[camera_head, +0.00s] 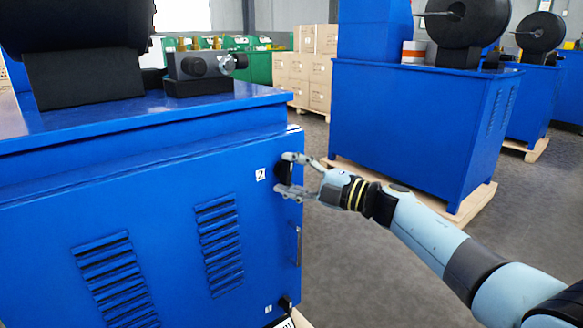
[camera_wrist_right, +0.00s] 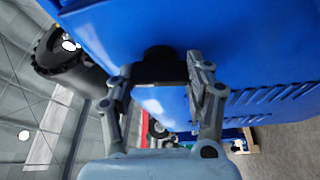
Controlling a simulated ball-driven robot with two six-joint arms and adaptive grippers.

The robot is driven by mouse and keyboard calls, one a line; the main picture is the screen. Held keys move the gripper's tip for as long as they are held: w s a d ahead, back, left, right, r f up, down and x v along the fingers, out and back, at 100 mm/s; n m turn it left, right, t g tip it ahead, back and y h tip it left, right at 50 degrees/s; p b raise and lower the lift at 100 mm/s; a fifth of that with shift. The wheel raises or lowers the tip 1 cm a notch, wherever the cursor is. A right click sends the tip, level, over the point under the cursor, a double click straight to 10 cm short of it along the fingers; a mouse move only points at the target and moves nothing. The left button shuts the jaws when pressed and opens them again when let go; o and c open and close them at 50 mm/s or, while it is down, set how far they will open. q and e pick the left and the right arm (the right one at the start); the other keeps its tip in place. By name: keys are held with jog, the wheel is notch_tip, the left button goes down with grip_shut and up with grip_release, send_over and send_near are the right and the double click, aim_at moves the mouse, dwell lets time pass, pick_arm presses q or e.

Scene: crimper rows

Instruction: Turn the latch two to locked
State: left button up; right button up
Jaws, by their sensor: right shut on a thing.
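Latch two (camera_head: 284,173) is a small black knob near the upper right edge of the blue cabinet door (camera_head: 150,215), beside a white label with a "2" (camera_head: 261,174). My right gripper (camera_head: 287,174) reaches in from the right and is shut on the latch, one finger above it and one below. In the right wrist view the black latch (camera_wrist_right: 160,66) sits between the two grey fingers (camera_wrist_right: 158,78), against the blue door. The fingers partly hide the latch, and I cannot tell its turn angle. My left gripper is not in view.
A second black latch (camera_head: 285,303) with a small label sits at the door's lower right corner. Another blue machine (camera_head: 415,125) stands on a pallet behind my arm. Grey floor (camera_head: 350,255) is open between them.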

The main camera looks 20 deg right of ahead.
pick_arm(q)
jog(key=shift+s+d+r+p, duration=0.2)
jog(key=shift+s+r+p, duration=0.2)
jog(key=shift+p, duration=0.1)
pick_arm(e)
jog(key=shift+n+g, duration=0.4)
jog(key=shift+n, duration=0.6)
jog(key=shift+h, duration=0.3)
jog(key=o, duration=1.2)
jog(key=v, duration=1.2)
